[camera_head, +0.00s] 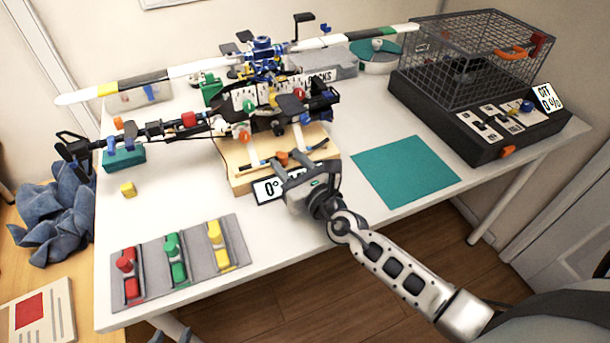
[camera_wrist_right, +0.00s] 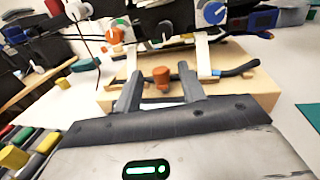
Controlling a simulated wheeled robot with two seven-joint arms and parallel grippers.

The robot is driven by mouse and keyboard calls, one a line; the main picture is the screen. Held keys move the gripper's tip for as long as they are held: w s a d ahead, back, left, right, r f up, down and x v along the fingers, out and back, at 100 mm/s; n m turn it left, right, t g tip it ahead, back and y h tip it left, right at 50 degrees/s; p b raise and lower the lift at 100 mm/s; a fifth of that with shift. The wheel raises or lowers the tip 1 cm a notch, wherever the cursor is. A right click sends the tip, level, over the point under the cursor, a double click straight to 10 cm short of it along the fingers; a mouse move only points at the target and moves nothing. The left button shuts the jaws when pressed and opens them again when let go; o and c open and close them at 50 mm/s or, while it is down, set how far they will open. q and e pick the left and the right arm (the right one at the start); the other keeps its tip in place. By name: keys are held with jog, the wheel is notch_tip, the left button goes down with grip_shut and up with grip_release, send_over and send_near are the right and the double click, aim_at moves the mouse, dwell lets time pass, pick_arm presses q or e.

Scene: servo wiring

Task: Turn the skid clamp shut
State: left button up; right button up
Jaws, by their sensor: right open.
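The orange skid clamp (camera_head: 283,158) is at the front of the model helicopter (camera_head: 262,105), by the dark skid tube over the wooden block (camera_head: 240,178). In the right wrist view the clamp (camera_wrist_right: 161,77) is a small orange knob between my finger tips. My right gripper (camera_head: 296,167) is open, with one finger on each side of the clamp and a visible gap to each. It also shows in the right wrist view (camera_wrist_right: 158,84). The clamp's underside is hard to make out. My left gripper is not in view.
A 0° display (camera_head: 267,190) stands at the block's front edge, partly behind my gripper. A grey tray (camera_head: 180,262) with red, green and yellow parts lies front left. A teal mat (camera_head: 405,172) lies to the right. A wire cage (camera_head: 475,60) stands back right.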

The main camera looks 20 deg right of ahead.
jog(key=b+v, duration=0.2)
jog(key=v, duration=1.2)
jog(key=shift+s+d, duration=0.1)
jog(key=shift+s, duration=0.3)
pick_arm(q)
jog(key=shift+d+f, duration=0.2)
jog(key=shift+f, duration=0.3)
pick_arm(e)
jog(key=shift+s+d, duration=0.1)
jog(key=shift+s, duration=0.25)
